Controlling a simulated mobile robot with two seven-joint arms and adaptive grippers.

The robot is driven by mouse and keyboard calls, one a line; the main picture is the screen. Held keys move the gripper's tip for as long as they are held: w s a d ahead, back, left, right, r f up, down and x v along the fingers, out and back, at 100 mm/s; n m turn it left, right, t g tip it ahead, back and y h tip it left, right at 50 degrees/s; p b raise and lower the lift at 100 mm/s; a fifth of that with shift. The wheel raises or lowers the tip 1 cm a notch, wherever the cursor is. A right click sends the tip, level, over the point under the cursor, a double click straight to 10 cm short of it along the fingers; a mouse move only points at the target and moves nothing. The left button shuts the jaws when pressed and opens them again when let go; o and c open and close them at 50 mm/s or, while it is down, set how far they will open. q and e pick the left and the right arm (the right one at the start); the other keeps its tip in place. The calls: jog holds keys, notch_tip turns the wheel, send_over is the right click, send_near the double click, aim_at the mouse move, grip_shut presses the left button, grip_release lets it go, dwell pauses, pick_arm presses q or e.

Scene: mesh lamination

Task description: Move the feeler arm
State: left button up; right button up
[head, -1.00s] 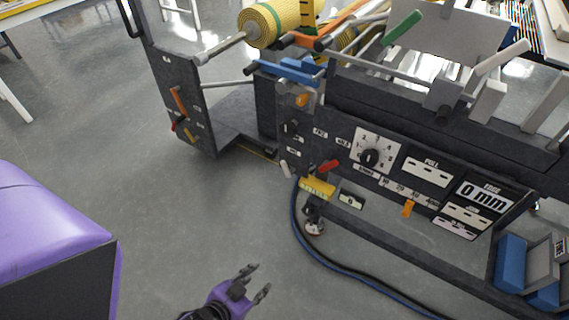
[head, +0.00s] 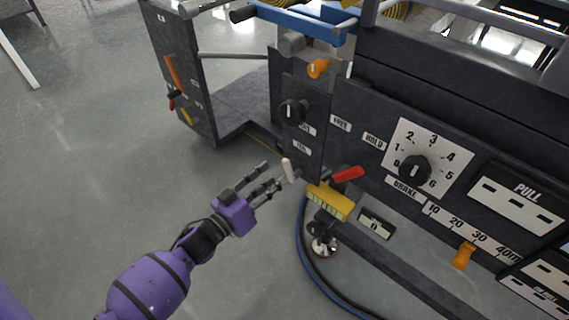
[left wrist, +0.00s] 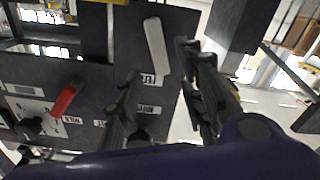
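No label clearly names the feeler arm. A small white lever (head: 289,170) sticks out at the lower left of the machine's dark front panel. It also shows in the left wrist view (left wrist: 156,47), beside a partly readable label. A blue bar (head: 295,19) lies across the machine's top left. My left gripper (head: 273,175) is open, its fingertips just left of the white lever. In the left wrist view the lever appears between the two open fingers (left wrist: 160,68); I cannot tell whether they touch it. My right gripper is not in view.
A red lever (head: 347,174) and a yellow block (head: 331,201) sit right of the white lever. A black knob (head: 292,111) is above it, and a numbered brake dial (head: 414,169) is farther right. Blue and black hoses (head: 303,245) run below.

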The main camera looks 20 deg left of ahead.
aim_at(286, 169)
pick_arm(q)
jog(key=x, duration=0.2)
jog(key=b+x, duration=0.1)
jog(key=x, duration=0.2)
jog(key=shift+w+d+f, duration=0.1)
jog(key=shift+w+f, duration=0.1)
jog(key=shift+w, duration=0.05)
jog(key=shift+w+d+b, duration=0.25)
jog(key=shift+w+b, duration=0.1)
jog(key=shift+w, duration=0.35)
grip_shut()
